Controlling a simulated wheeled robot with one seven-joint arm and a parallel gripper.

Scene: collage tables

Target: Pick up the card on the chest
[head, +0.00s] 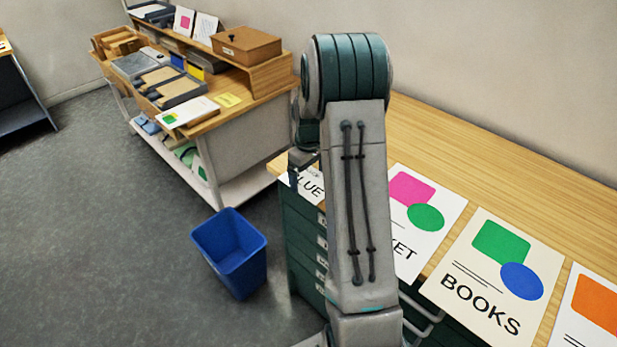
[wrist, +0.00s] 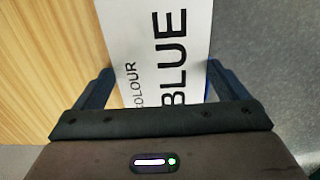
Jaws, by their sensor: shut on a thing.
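The white card (wrist: 140,35) reads "COLOUR BLUE" in black in the wrist view. In the head view its edge (head: 314,187) shows at the top of the dark green drawer chest (head: 304,238), partly hidden by my arm. My gripper (wrist: 160,85) is shut on the card, one dark finger on each side of it. In the head view the gripper (head: 297,172) is mostly behind my arm. I cannot tell whether the card is clear of the surface.
Other cards lie to the right on the wooden top (head: 480,140): a pink-and-green one (head: 425,205), "BOOKS" (head: 495,270) and an orange one (head: 595,310). A blue bin (head: 232,255) stands on the floor. A cluttered desk (head: 240,90) is at the back left.

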